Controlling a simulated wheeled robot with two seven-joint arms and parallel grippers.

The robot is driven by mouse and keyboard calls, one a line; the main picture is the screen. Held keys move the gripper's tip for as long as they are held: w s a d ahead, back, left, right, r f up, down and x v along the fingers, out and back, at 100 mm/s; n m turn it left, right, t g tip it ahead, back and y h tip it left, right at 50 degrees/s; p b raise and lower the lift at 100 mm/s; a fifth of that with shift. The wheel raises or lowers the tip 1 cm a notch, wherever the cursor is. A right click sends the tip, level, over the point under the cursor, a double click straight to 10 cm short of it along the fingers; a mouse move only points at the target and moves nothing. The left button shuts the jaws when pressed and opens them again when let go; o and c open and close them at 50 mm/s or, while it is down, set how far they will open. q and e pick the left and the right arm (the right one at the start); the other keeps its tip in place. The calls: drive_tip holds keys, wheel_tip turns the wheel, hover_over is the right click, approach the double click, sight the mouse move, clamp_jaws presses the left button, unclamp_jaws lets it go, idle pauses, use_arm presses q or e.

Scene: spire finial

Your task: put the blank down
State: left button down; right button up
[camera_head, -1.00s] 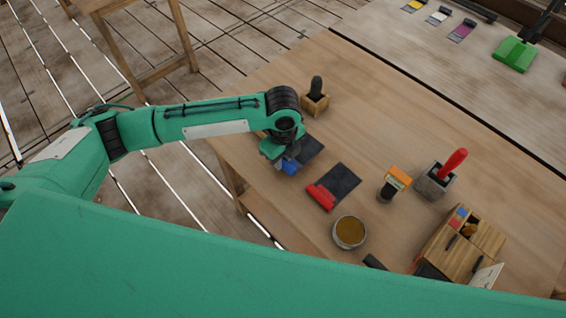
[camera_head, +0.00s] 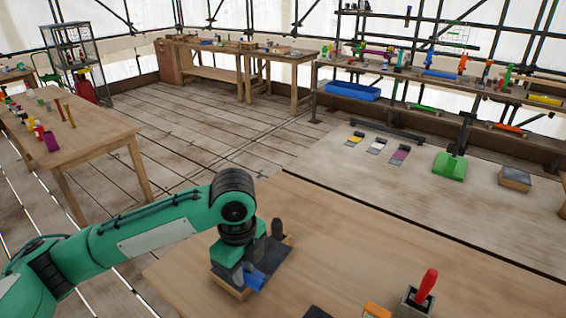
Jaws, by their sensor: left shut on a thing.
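My left gripper (camera_head: 238,275) points down low over the near end of the wooden workbench (camera_head: 340,240). It is shut on the blank, which is mostly hidden behind the fingers and wrist. A pale wooden edge (camera_head: 229,288) shows just under the gripper, and I cannot tell whether it belongs to the blank. A blue piece (camera_head: 255,280) shows at the fingers' right, by a dark flat pad (camera_head: 268,262). I cannot tell whether the blank touches the bench. My right gripper is not in view.
A dark upright handle (camera_head: 277,229) stands close behind my left gripper. A red-handled tool (camera_head: 426,286) in a grey holder and an orange-topped item (camera_head: 376,311) are at the bench's front. The bench middle is clear.

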use_arm(q)
drive_tip(key=s+a+f+n, duration=0.1)
drive_tip(key=a+f+n, duration=0.3)
drive_tip(key=n, duration=0.8)
drive_tip(key=s+a+f+n, duration=0.2)
drive_tip(key=a+f+n, duration=0.2)
drive_tip(key=a+n, duration=0.3)
drive_tip(key=n, duration=0.4)
drive_tip(key=shift+n, duration=0.4)
